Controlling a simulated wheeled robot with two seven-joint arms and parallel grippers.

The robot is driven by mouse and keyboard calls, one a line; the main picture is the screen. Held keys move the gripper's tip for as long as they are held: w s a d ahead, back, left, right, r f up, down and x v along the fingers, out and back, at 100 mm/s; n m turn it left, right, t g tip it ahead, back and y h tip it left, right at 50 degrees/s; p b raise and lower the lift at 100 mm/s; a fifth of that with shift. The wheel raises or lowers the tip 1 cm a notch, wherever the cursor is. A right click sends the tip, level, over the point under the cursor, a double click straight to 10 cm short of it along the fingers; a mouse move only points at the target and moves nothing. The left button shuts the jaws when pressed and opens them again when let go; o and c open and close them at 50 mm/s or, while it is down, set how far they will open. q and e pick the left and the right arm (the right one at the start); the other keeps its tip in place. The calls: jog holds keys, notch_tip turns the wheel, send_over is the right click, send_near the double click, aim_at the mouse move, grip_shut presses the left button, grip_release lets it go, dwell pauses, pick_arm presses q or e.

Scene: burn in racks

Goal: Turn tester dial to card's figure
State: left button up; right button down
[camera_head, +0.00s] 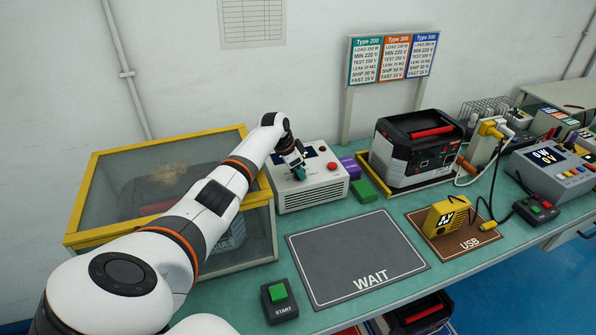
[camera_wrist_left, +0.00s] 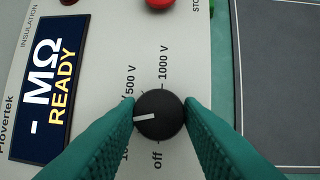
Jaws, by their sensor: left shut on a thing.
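The tester (camera_head: 318,191) is a pale box with a dark display and red buttons, at the back of the green bench. My left gripper (camera_head: 299,173) reaches down onto its face. In the left wrist view the black dial (camera_wrist_left: 160,121) sits between the green fingers of my left gripper (camera_wrist_left: 160,112), shut on it. The dial's white mark points left, slightly down, between "500 V" and a partly hidden label starting "10". "1000 V" and "off" also show. The display (camera_wrist_left: 48,88) reads "- MΩ READY". The cards (camera_head: 394,59) are Type 200, 300 and 500; their small figures are hard to read.
A yellow-framed glass case (camera_head: 262,196) stands left of the tester, under my arm. A black-and-red power unit (camera_head: 418,150) stands right. A grey WAIT mat (camera_head: 355,255) lies empty in front. A START button (camera_head: 279,299) is at the front edge.

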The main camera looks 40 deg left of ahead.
dwell(0.3)
pick_arm(q)
jog(key=o, duration=1)
jog(key=shift+c, duration=0.2)
jog(key=b+v, duration=0.1)
jog(key=v, duration=1.1)
jog(key=shift+b, duration=0.4)
